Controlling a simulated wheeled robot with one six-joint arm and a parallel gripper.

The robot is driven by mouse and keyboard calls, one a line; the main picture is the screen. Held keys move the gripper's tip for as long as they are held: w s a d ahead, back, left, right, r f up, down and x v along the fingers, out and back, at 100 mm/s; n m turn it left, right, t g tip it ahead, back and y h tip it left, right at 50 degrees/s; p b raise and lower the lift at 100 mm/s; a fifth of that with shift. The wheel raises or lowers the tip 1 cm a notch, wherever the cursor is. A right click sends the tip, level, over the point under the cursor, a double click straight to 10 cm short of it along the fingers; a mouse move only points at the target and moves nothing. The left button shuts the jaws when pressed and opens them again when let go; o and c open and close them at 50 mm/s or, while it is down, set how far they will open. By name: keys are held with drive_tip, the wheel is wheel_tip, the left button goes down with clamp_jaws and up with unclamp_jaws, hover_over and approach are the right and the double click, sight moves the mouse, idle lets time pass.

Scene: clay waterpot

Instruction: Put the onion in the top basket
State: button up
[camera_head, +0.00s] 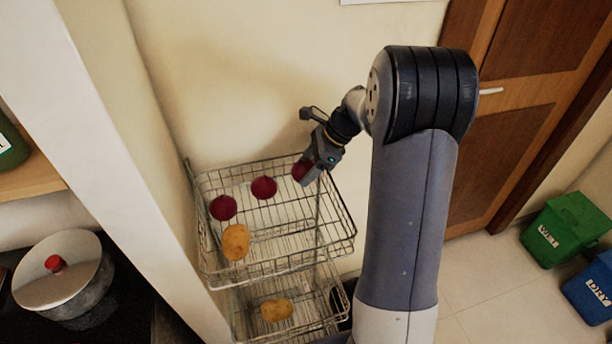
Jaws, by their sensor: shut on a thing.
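The wire rack's top basket (347,236) stands against the wall, left of my arm. My gripper (307,171) is at the basket's back right corner, shut on a dark red onion (300,169). The gripper partly hides this onion, and I cannot tell whether it touches the basket. Two more dark red onions, one further left (223,207) and one nearer the middle (264,187), lie in the top basket. A potato (236,242) lies at its front left.
A lower basket holds another potato (277,310). A lidded pot (62,278) stands on the dark counter at left, beyond a pale wall edge. Green (563,231) and blue (592,288) bins stand on the floor at right, near a wooden door (505,150).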

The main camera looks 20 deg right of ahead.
drive_tip(key=shift+f, duration=1.5)
drive_tip(key=shift+f, duration=0.1)
drive_tip(key=o, duration=0.8)
drive_tip(key=shift+c, duration=0.2)
drive_tip(key=v, duration=1.2)
